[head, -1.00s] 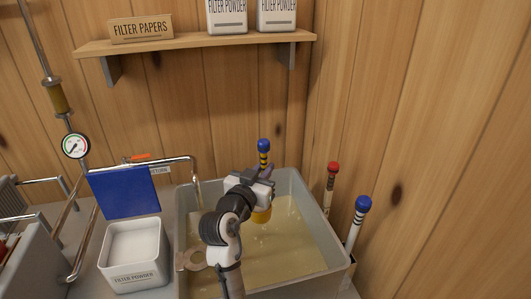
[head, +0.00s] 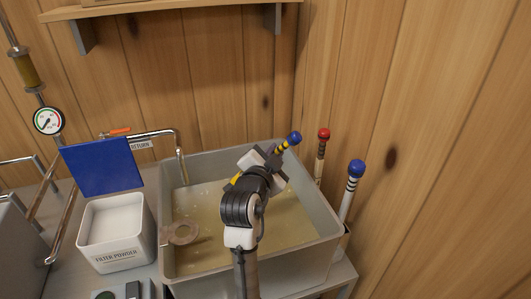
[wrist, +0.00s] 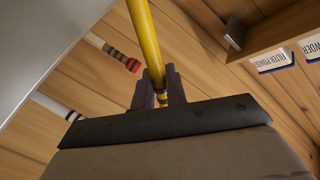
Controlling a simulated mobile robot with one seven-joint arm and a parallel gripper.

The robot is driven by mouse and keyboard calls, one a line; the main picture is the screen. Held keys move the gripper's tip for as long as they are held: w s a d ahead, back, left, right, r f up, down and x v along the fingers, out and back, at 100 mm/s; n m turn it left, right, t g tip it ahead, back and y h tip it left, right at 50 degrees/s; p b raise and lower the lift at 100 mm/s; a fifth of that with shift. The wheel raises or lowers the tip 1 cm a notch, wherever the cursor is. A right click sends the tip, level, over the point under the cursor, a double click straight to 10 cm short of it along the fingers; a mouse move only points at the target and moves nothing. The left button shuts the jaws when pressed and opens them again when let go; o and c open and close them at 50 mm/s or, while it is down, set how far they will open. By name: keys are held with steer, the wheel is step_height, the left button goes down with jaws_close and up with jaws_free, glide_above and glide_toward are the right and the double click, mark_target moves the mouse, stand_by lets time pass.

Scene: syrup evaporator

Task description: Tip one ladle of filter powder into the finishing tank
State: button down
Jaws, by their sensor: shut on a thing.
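My gripper (head: 270,158) is shut on the ladle's yellow handle (wrist: 146,40), which has dark bands and a blue ball end (head: 294,138). The ladle is tilted over the finishing tank (head: 312,268), blue end up to the right. A bit of yellow shows left of my wrist; the bowl is mostly hidden, and I cannot tell whether powder is in it. The grey tank holds cloudy yellowish liquid with a few pale flecks. The filter powder box (head: 118,256) stands left of the tank, its blue lid (head: 103,166) open and white powder inside.
A red-ended rod (head: 323,135) and a blue-ended rod (head: 356,168) stand at the tank's right side. A metal return pipe (head: 155,133) bends into the tank's back left. Wooden walls close the back and right.

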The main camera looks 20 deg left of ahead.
steer(key=d+f+m+y+b, duration=0.1)
steer(key=d+f+m+b, duration=0.2)
steer(key=f+m+b, duration=0.4)
steer(key=shift+w+f+m+g+y+b, duration=0.2)
steer(key=shift+m+g+y+b, duration=0.1)
steer(key=shift+b, duration=0.6)
steer(key=shift+d+r, duration=0.1)
steer(key=shift+r, duration=0.05)
